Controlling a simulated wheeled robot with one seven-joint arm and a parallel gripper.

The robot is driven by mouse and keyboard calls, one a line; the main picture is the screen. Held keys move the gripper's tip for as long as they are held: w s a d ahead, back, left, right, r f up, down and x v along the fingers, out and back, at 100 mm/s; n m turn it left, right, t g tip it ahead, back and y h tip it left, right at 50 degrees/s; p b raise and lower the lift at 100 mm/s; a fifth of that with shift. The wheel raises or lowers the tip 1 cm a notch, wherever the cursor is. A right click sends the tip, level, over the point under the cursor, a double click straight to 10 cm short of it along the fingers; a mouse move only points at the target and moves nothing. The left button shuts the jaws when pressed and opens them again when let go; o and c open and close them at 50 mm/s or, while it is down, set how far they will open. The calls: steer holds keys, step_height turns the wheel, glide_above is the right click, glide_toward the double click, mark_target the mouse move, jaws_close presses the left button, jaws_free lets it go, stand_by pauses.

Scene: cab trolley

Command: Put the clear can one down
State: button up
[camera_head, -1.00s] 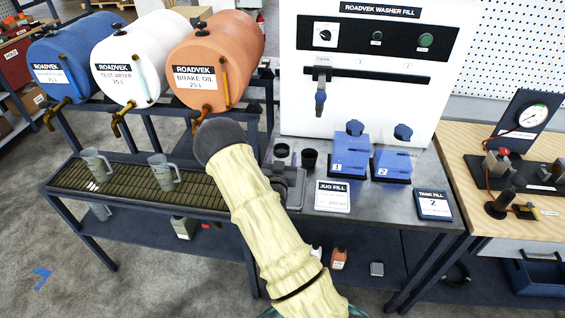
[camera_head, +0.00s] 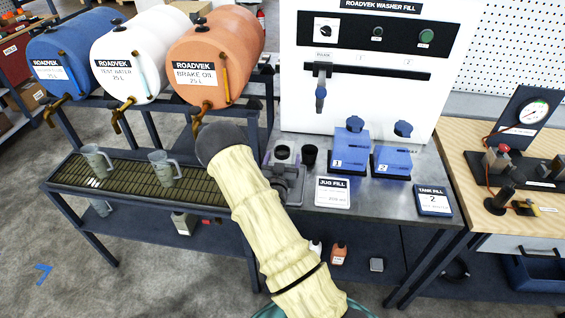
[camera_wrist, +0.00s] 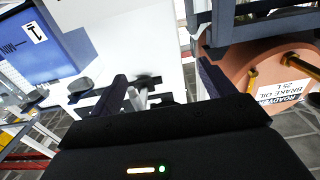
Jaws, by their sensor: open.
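No can in view is marked as clear can one that I can read. Two grey, see-through jugs, a left one (camera_head: 94,161) and a right one (camera_head: 165,168), stand upright and apart on the slatted tray (camera_head: 130,190). Blue containers marked 1 (camera_head: 349,156) and 2 (camera_head: 392,163) stand on the bench to the right. My gripper (camera_wrist: 160,88) is open in the wrist view, its dark fingers apart. A grey and black fitting shows between them against a white surface; I cannot tell its distance. In the head view my arm hides the gripper.
Blue, white and orange drums (camera_head: 213,65) with taps hang over the tray. The white washer fill panel (camera_head: 300,100) stands behind the bench (camera_head: 385,205). Two dark cups (camera_head: 309,156) and a jug fill sign (camera_head: 332,193) are close to my arm. A gauge stand (camera_head: 525,125) is far right.

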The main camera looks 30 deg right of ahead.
steer(key=shift+r, duration=0.2)
steer(key=shift+s+a+f, duration=0.15)
steer(key=shift+s+f, duration=0.05)
steer(key=b+v, duration=0.4)
steer(key=v, duration=0.7)
steer(key=shift+s, duration=0.25)
steer(key=shift+w+a+r, duration=0.1)
